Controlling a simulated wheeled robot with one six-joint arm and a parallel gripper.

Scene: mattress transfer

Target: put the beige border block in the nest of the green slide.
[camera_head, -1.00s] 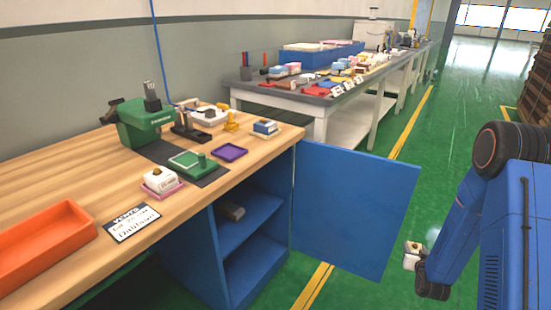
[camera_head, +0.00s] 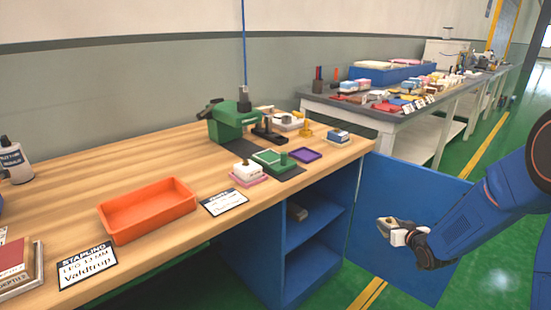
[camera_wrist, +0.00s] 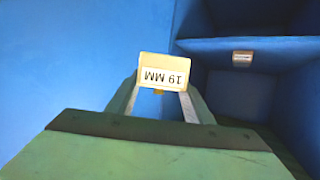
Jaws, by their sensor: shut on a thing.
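My gripper (camera_head: 410,234) is shut on a beige block (camera_head: 393,225), held in the air in front of the open blue cabinet door. In the wrist view the beige block (camera_wrist: 164,70) shows a "19 MM" label, upside down, between the fingertips (camera_wrist: 160,98). The green slide (camera_head: 266,157), with a knob on its right part, lies on a dark strip on the wooden bench, in front of the green press (camera_head: 232,123). My gripper is to the right of the slide and lower, apart from it. The inside of the slide's nest is too small to make out.
A white block on a pink tray (camera_head: 247,175), a purple tray (camera_head: 305,154) and a blue-and-white block (camera_head: 339,137) lie near the slide. An orange tray (camera_head: 147,208) is further left. The open blue door (camera_head: 375,200) sticks out from the bench's right end.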

